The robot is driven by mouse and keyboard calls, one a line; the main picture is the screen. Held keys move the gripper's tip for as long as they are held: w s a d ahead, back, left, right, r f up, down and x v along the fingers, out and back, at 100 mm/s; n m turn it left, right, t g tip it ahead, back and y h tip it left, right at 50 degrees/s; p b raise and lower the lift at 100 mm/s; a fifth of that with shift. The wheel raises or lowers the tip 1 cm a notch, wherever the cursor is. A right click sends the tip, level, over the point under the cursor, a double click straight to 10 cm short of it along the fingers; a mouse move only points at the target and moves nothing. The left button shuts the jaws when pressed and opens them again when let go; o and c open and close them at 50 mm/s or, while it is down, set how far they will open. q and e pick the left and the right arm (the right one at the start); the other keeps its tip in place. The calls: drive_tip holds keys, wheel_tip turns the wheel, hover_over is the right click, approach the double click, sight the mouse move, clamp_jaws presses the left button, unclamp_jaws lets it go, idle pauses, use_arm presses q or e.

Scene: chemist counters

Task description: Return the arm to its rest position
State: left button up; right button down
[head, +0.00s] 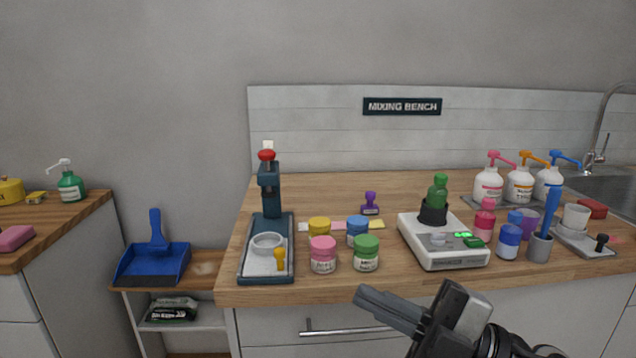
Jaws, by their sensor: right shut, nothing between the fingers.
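My right gripper (362,296) is in front of the mixing bench, below the level of its wooden top (400,190). Its fingers point left, are shut and hold nothing. It overlaps the drawer front in the picture and appears apart from the objects on the bench. My right arm comes in from the bottom right. My left gripper is not in the picture.
On the bench stand a dark blue press (271,190), several lidded jars (323,256), a white scale (457,257) bearing a green bottle (438,190), and pump bottles (488,186). A drawer handle (345,330) is below. A blue dustpan (152,262) lies on the low shelf.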

drive_tip(key=d+f+m+t+h+p, duration=0.1)
drive_tip(key=d+f+m+t+h, duration=0.2)
drive_tip(key=f+m+t+h, duration=0.5)
drive_tip(key=d+f+m+t+h+p, duration=0.1)
drive_tip(key=d+f+m+h, duration=0.3)
drive_tip(key=m, duration=0.7)
drive_tip(key=s+f+m+g+h, duration=0.2)
drive_tip(key=s+f, duration=0.3)
drive_tip(key=f, duration=0.3)
drive_tip(key=s+f+m+g+h, duration=0.2)
drive_tip(key=s+f+m+g, duration=0.1)
drive_tip(key=f, duration=0.5)
drive_tip(key=shift+s+m+g+p, duration=0.35)
drive_tip(key=shift+s+g, duration=0.35)
drive_tip(key=shift+s, duration=0.55)
idle(2.7)
